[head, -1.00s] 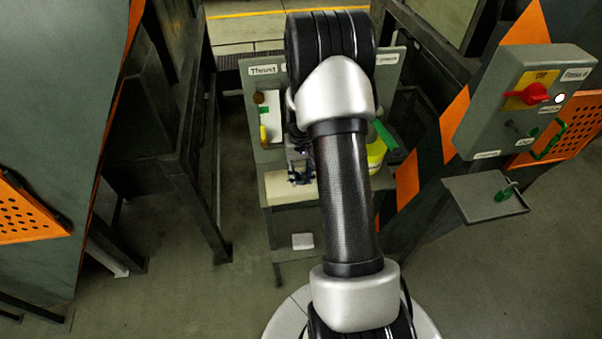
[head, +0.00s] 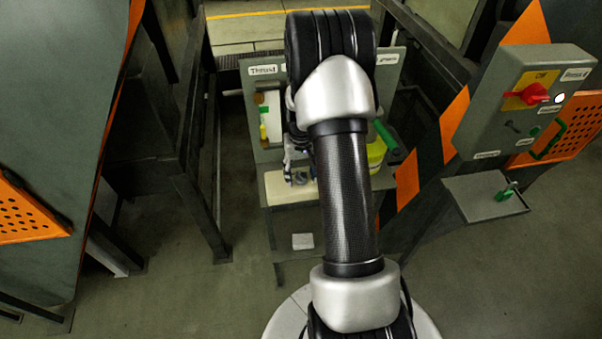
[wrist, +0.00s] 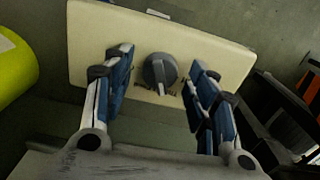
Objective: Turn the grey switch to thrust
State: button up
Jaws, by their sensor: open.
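The grey switch (wrist: 160,71) is a round knob with a raised grip bar on a cream panel (wrist: 215,57). Small dark lettering beside it is too blurred to read. My gripper (wrist: 161,68) is open, its blue-padded fingers on either side of the knob in the picture. I see a gap on both sides, and cannot tell the depth between fingertips and panel. In the head view the cream panel (head: 283,190) lies on the grey stand, and part of my gripper (head: 297,172) shows above it. My arm hides the knob there.
A sign reading "Thrust" (head: 262,70) is on the stand's upright board. A yellow-green round object (head: 376,153) and a green handle (head: 386,136) are right of my arm. A grey control box with a red switch (head: 536,93) stands farther right.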

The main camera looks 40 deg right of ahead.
aim_at(301, 174)
notch_tip(301, 174, up, 12)
dwell(0.4)
jog(key=shift+f, duration=0.1)
dwell(0.3)
jog(key=s+a+r+n+t+b, duration=0.1)
jog(key=s+a+r+b, duration=0.15)
jog(key=a+r, duration=0.35)
jog(key=s+a+r+n+t+b, duration=0.1)
jog(key=s+a+r+n, duration=0.15)
jog(key=a+r, duration=0.45)
jog(key=s+a+f+n+t+b, duration=0.2)
jog(key=s+a+b, duration=0.1)
jog(key=s+a, duration=1.1)
jog(key=shift+s+f+t, duration=0.3)
jog(key=shift+s+f, duration=0.05)
jog(key=shift+s, duration=0.3)
